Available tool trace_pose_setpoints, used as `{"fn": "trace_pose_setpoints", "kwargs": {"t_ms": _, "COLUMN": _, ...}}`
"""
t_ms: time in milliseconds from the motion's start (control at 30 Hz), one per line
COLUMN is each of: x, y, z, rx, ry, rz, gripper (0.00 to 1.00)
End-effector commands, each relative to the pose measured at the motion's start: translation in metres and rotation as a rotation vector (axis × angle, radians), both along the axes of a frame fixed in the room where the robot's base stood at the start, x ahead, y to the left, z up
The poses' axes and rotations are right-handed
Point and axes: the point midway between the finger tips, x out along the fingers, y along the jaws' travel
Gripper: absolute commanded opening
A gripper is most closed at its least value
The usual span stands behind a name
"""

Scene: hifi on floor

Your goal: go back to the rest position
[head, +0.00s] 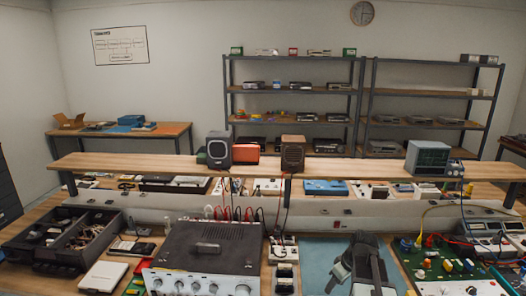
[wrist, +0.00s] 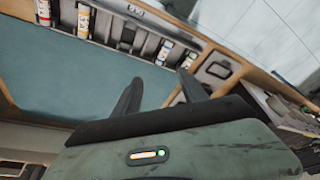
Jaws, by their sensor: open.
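My gripper (head: 340,272) shows at the bottom of the head view, right of centre, over a blue-grey mat (head: 312,252) on the bench. In the wrist view the two dark fingers of my gripper (wrist: 160,92) stand apart with nothing between them. The mat (wrist: 60,80) fills the left of that view. The gripper is empty, and its height above the mat is hard to tell.
A dark hi-fi amplifier (head: 205,248) stands left of my arm. A green circuit board (head: 450,262) lies to the right. A raised wooden shelf (head: 350,170) with speakers (head: 293,152) crosses behind. A divided black tray (head: 65,240) stands at far left.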

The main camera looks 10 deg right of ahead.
Motion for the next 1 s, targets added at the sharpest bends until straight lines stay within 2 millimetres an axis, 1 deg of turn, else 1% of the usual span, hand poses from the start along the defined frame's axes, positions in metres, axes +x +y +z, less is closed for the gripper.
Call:
{"fn": "trace_pose_setpoints", "kwargs": {"t_ms": 33, "x": 0.005, "y": 0.046, "z": -0.001, "rx": -0.003, "ry": 0.019, "rz": 0.046, "gripper": 0.50}}
{"fn": "trace_pose_setpoints", "kwargs": {"t_ms": 67, "x": 0.007, "y": 0.069, "z": -0.002, "rx": -0.004, "ry": 0.031, "rz": 0.063, "gripper": 0.50}}
{"fn": "trace_pose_setpoints", "kwargs": {"t_ms": 100, "x": 0.007, "y": 0.097, "z": -0.003, "rx": -0.005, "ry": 0.047, "rz": 0.081, "gripper": 0.50}}
{"fn": "trace_pose_setpoints", "kwargs": {"t_ms": 167, "x": 0.005, "y": 0.135, "z": -0.004, "rx": -0.012, "ry": 0.072, "rz": 0.101, "gripper": 0.50}}
{"fn": "trace_pose_setpoints", "kwargs": {"t_ms": 200, "x": 0.002, "y": 0.159, "z": -0.005, "rx": -0.015, "ry": 0.087, "rz": 0.109, "gripper": 0.50}}
{"fn": "trace_pose_setpoints", "kwargs": {"t_ms": 267, "x": -0.004, "y": 0.190, "z": -0.006, "rx": -0.024, "ry": 0.113, "rz": 0.112, "gripper": 0.50}}
{"fn": "trace_pose_setpoints", "kwargs": {"t_ms": 300, "x": -0.010, "y": 0.209, "z": -0.007, "rx": -0.031, "ry": 0.129, "rz": 0.108, "gripper": 0.50}}
{"fn": "trace_pose_setpoints", "kwargs": {"t_ms": 367, "x": -0.021, "y": 0.234, "z": -0.008, "rx": -0.042, "ry": 0.155, "rz": 0.088, "gripper": 0.50}}
{"fn": "trace_pose_setpoints", "kwargs": {"t_ms": 400, "x": -0.031, "y": 0.248, "z": -0.009, "rx": -0.054, "ry": 0.177, "rz": 0.059, "gripper": 0.50}}
{"fn": "trace_pose_setpoints", "kwargs": {"t_ms": 433, "x": -0.039, "y": 0.253, "z": -0.009, "rx": -0.062, "ry": 0.195, "rz": 0.020, "gripper": 0.50}}
{"fn": "trace_pose_setpoints", "kwargs": {"t_ms": 467, "x": -0.045, "y": 0.252, "z": -0.009, "rx": -0.071, "ry": 0.211, "rz": -0.029, "gripper": 0.50}}
{"fn": "trace_pose_setpoints", "kwargs": {"t_ms": 533, "x": -0.056, "y": 0.241, "z": -0.010, "rx": -0.082, "ry": 0.241, "rz": -0.151, "gripper": 0.50}}
{"fn": "trace_pose_setpoints", "kwargs": {"t_ms": 600, "x": -0.063, "y": 0.236, "z": -0.010, "rx": -0.088, "ry": 0.264, "rz": -0.250, "gripper": 0.50}}
{"fn": "trace_pose_setpoints", "kwargs": {"t_ms": 700, "x": -0.065, "y": 0.233, "z": -0.010, "rx": -0.088, "ry": 0.283, "rz": -0.354, "gripper": 0.50}}
{"fn": "trace_pose_setpoints", "kwargs": {"t_ms": 800, "x": -0.066, "y": 0.229, "z": -0.010, "rx": -0.080, "ry": 0.288, "rz": -0.402, "gripper": 0.50}}
{"fn": "trace_pose_setpoints", "kwargs": {"t_ms": 1000, "x": -0.065, "y": 0.229, "z": -0.010, "rx": -0.079, "ry": 0.288, "rz": -0.406, "gripper": 0.50}}
